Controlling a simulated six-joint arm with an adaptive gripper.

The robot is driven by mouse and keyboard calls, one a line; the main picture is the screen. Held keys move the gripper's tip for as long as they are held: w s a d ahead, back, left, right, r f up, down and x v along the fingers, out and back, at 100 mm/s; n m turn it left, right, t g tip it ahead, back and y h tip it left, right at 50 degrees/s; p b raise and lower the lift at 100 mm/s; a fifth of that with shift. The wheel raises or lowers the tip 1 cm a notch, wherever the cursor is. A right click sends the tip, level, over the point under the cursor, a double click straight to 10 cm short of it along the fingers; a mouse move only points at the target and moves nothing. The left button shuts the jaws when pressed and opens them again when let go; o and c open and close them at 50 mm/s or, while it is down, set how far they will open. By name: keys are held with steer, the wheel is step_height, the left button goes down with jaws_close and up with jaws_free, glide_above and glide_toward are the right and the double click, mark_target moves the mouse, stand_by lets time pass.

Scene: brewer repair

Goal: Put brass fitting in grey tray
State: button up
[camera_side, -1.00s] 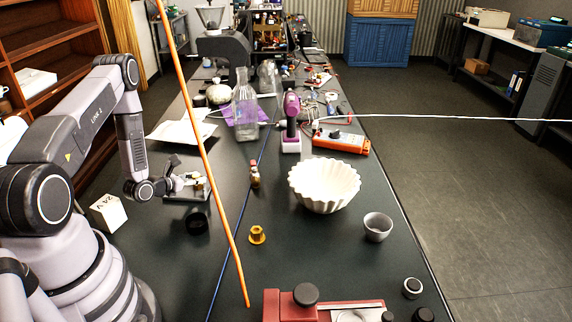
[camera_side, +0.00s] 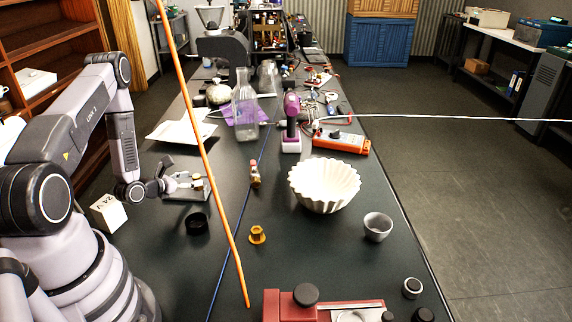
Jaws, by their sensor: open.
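A grey tray (camera_side: 178,196) lies on the dark bench at left centre, partly hidden by my gripper. A small pale brass-coloured piece (camera_side: 197,184) shows at its right side, seemingly in the tray; its shape is too small to tell. A gold, flanged brass fitting (camera_side: 257,235) stands on the bench, right of the orange cable and well apart from the tray. My gripper (camera_side: 174,174) is open at the tray's left side, near its upper edge. I see nothing held between its fingers.
An orange cable (camera_side: 205,165) crosses the view between tray and flanged fitting. A black ring (camera_side: 197,223), a white cube marked 24 V (camera_side: 108,212), a small brown bottle-like item (camera_side: 254,175) and a white fluted bowl (camera_side: 324,185) stand nearby. The bench around the flanged fitting is clear.

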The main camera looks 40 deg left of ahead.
steer(key=v, duration=0.4)
steer(key=shift+s+r, duration=0.1)
steer(key=shift+s+d+r, duration=0.1)
steer(key=shift+d+r, duration=0.05)
steer(key=shift+r, duration=0.2)
steer(key=w+d+r+m+t+h, duration=0.1)
steer(key=w+d+r+m+h, duration=0.25)
steer(key=r, duration=0.25)
steer(key=w+d+r+m+t+h, duration=0.1)
steer(key=w+d+r+m+h, duration=0.1)
steer(key=d+r+m+h, duration=0.3)
steer(key=s+d+r+m+g+h, duration=0.3)
steer(key=d+r+m+g+h, duration=0.35)
steer(key=d+r+m, duration=0.55)
steer(key=s+d+r+m+g+y, duration=0.3)
steer(key=s+d+r+m+g, duration=0.3)
steer(key=s+d+m+g, duration=0.3)
steer(key=s+a+r+m+t+y, duration=0.5)
steer(key=s+a+r+m+y, duration=0.1)
steer(key=s+y, duration=0.3)
steer(key=shift+s+r+m+t, duration=0.25)
steer(key=shift+s+m+t, duration=0.1)
steer(key=shift+m, duration=0.5)
